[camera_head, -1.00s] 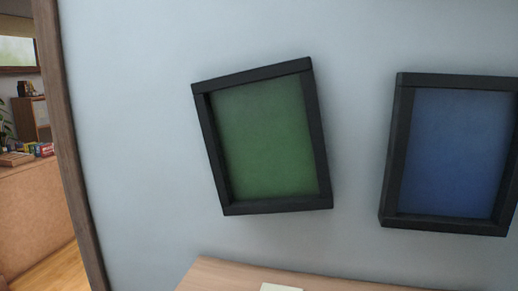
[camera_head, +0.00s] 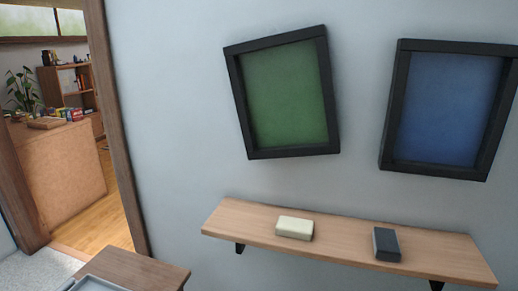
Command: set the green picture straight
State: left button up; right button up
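The green picture (camera_head: 286,94) hangs on the grey wall in a black frame, near the top middle of the head view. It is tilted, with its top edge rising toward the right. A blue picture (camera_head: 446,108) in a similar black frame hangs to its right, apart from it. Neither of my grippers is in view, and nothing touches the green picture.
A wooden wall shelf (camera_head: 340,232) below the pictures holds a cream block (camera_head: 294,228) and a dark grey block (camera_head: 386,244). A small wooden table (camera_head: 140,270) stands at the lower left. A doorway (camera_head: 110,130) at left opens to another room.

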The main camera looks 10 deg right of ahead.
aim_at(283, 87)
jog(key=u, duration=0.15)
jog(key=i, duration=1)
jog(key=z, duration=0.45)
